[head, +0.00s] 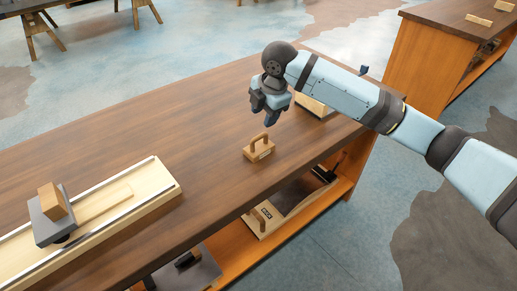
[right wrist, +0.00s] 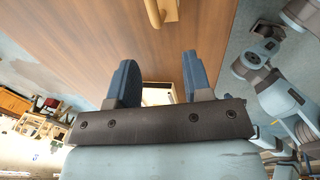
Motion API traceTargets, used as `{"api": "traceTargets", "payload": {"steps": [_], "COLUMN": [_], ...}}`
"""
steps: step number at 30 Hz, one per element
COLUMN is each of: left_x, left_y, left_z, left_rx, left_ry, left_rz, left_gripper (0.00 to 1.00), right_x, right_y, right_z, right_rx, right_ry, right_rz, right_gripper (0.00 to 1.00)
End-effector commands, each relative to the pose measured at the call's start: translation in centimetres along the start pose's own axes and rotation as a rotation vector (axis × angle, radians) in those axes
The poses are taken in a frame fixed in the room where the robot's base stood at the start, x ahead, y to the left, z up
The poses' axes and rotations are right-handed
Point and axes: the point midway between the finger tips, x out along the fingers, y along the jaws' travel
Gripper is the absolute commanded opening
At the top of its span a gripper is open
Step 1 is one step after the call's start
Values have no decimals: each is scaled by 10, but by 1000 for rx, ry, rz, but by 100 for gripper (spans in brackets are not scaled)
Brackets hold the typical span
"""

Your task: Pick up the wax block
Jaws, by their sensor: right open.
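A small tan block with an upright arch handle (head: 259,150) stands on the dark wooden bench top (head: 170,125); it may be the wax block, but its material cannot be told. In the right wrist view, part of a tan handle (right wrist: 163,12) shows at the top edge, beyond the fingertips. My right gripper (head: 264,112) is above the bench, just behind the handled block and apart from it. Its two blue fingers (right wrist: 160,75) are spread, with nothing gripped between them. My left gripper is not in view.
A pale tray (head: 313,105) lies behind my right gripper, partly hidden by the arm. A pale board with metal rails (head: 150,183) carries a grey sled (head: 47,226) with a wooden block (head: 53,201) on the left. The shelf below (head: 300,215) holds handled items. The bench middle is clear.

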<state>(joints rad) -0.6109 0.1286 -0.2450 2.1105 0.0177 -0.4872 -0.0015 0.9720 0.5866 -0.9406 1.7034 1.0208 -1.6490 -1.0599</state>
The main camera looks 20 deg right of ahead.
Motion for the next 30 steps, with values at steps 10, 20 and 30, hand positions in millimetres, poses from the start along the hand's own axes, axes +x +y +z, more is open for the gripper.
{"api": "traceTargets", "payload": {"steps": [10, 20, 30], "left_x": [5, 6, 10], "left_y": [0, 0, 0], "left_z": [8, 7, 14], "left_rx": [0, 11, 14], "left_ry": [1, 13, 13], "left_rz": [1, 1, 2], "left_gripper": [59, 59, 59], "right_x": [16, 68, 97], "right_y": [0, 0, 2], "right_z": [14, 15, 12], "right_rx": [-44, -43, -43], "right_ry": [-35, -34, -34], "right_rz": [-41, -36, -36], "right_gripper": [46, 46, 46]}}
